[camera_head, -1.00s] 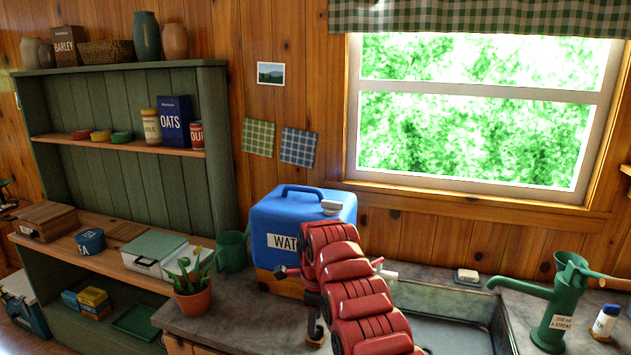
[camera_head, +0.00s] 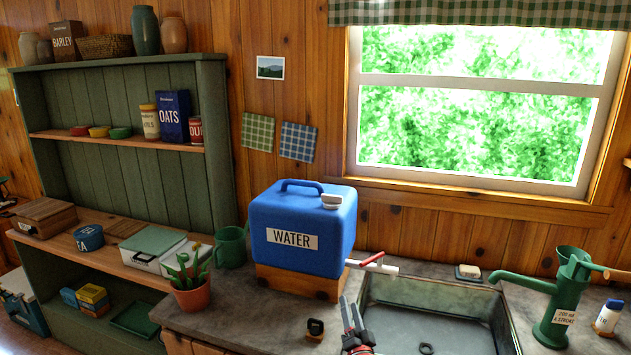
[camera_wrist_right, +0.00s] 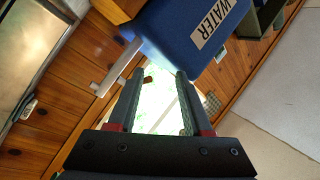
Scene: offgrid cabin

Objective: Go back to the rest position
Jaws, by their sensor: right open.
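My right gripper (camera_head: 352,318) is low in the head view, in front of the left edge of the sink. It is open and empty, and its two fingers point up in the picture. In the right wrist view my right gripper (camera_wrist_right: 160,80) shows its fingers apart with nothing between them. The blue water container (camera_head: 305,232) stands on a wooden block behind it, and it shows at the top of the right wrist view (camera_wrist_right: 185,30). Its white spigot with a red lever (camera_head: 372,265) points right over the sink. My left gripper is not in view.
The sink (camera_head: 425,290) has a small dark ring inside. A green pump (camera_head: 565,305) stands at its right. A shelf unit (camera_head: 222,150) stands at the left.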

